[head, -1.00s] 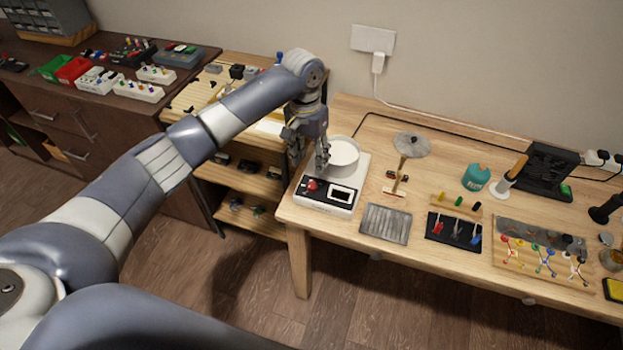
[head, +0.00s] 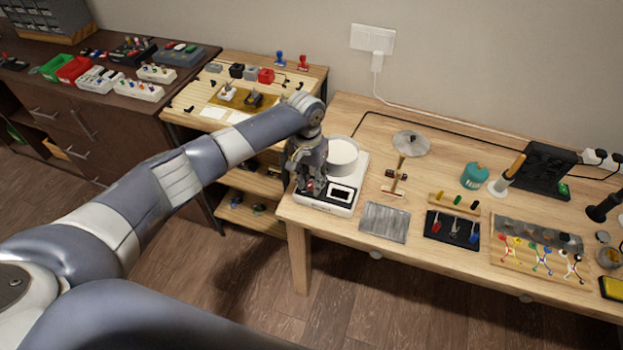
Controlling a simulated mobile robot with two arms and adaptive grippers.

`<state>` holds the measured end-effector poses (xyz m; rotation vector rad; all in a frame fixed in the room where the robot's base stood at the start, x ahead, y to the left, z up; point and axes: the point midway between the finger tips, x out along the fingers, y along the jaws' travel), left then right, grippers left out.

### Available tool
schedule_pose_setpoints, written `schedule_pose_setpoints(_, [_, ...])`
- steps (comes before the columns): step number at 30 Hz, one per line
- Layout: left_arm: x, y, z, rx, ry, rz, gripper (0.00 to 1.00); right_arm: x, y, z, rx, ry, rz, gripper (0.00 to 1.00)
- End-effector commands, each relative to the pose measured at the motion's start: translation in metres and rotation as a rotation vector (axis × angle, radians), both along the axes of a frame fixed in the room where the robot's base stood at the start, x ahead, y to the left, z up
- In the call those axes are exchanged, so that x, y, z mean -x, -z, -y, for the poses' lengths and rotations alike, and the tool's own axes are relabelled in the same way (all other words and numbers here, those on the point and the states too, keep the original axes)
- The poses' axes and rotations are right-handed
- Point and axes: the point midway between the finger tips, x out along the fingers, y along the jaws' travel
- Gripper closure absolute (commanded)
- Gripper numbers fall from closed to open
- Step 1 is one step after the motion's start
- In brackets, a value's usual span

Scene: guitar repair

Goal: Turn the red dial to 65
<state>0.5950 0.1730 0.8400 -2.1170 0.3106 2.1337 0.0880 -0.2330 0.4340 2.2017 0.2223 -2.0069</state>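The red dial (head: 309,184) is on the black front panel of a white device (head: 325,208) at the left end of the wooden workbench. A small display (head: 341,193) sits to the right of the dial, and its reading is too small to make out. A round white pot (head: 342,155) stands on top of the device. My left gripper (head: 310,186) points down at the dial, with its fingers around or right against it. The fingers hide most of the dial, and I cannot tell whether they grip it. My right gripper is out of view.
A grey metal plate (head: 384,222) and a stand with a round grey top (head: 411,143) are right of the device. A black tool tray (head: 453,229) and a teal container (head: 474,176) lie farther right. A lower shelf table (head: 198,97) adjoins the left.

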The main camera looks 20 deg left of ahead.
Motion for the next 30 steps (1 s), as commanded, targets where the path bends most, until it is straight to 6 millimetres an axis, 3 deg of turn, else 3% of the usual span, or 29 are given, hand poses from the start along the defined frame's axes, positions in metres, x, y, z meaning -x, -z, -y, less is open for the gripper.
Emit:
schedule_pose_setpoints(1, [0.0, -0.0001, 0.0001, 0.0, 0.0, 0.0, 0.9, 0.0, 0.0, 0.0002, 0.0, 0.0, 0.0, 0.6])
schedule_pose_setpoints(3, [0.0, -0.0001, 0.0001, 0.0, 0.0, 0.0, 1.0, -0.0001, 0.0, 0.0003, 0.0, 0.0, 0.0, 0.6])
schedule_pose_setpoints(17, [-0.0003, -0.0007, 0.0002, 0.0, 0.076, 0.0, 1.0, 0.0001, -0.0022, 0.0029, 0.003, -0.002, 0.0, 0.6])
schedule_pose_setpoints(30, [-0.0008, -0.0006, 0.001, 0.002, 0.441, -0.001, 1.0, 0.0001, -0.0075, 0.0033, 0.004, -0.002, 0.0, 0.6])
